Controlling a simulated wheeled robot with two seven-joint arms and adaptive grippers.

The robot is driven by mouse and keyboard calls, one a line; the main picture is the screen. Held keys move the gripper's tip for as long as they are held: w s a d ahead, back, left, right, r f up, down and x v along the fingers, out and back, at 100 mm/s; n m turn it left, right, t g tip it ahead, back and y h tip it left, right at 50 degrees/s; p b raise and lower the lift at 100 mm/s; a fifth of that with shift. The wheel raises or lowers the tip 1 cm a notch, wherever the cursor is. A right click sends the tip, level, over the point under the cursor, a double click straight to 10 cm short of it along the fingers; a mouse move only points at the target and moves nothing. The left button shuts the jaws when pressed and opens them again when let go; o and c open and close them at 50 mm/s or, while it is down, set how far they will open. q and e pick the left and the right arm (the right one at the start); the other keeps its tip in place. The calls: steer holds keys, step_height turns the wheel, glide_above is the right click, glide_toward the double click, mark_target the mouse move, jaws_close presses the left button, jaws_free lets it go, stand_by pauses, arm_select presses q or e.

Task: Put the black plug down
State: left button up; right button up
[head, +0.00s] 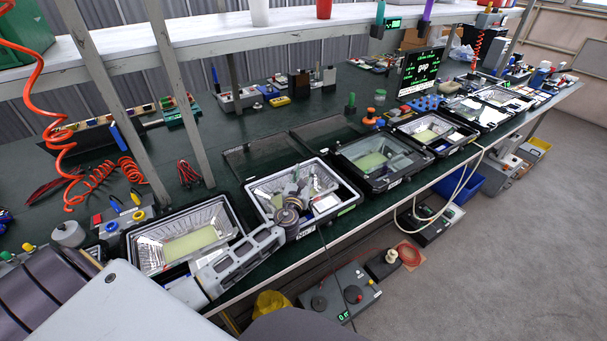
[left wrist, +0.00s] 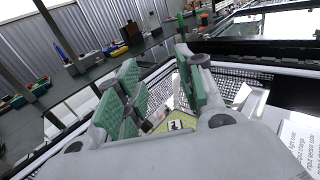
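My left gripper (head: 301,183) reaches over an open floodlight housing (head: 262,187) with a shiny reflector. In the left wrist view, its two green-padded fingers (left wrist: 157,62) stand apart, with a clear gap between them. I see no plug between the pads. A yellow panel with a dark mark (left wrist: 176,124) shows below the fingers inside the housing. I cannot make out the black plug in either view. A thin black cable (head: 327,250) hangs from the bench edge near this housing. My right gripper is not in view.
Another open housing (head: 190,236) stands to the left, and a glass-covered one (head: 375,158) to the right. More housings line the dark green bench. A grey control box (head: 345,293) is below the front edge. Shelf posts rise behind; the bench has free room at the back.

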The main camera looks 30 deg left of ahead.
arm_select(q)
steer(key=shift+r+v, duration=0.25)
steer(key=shift+v, duration=1.6)
steer(key=shift+r+v, duration=0.2)
steer(key=shift+v, duration=1.65)
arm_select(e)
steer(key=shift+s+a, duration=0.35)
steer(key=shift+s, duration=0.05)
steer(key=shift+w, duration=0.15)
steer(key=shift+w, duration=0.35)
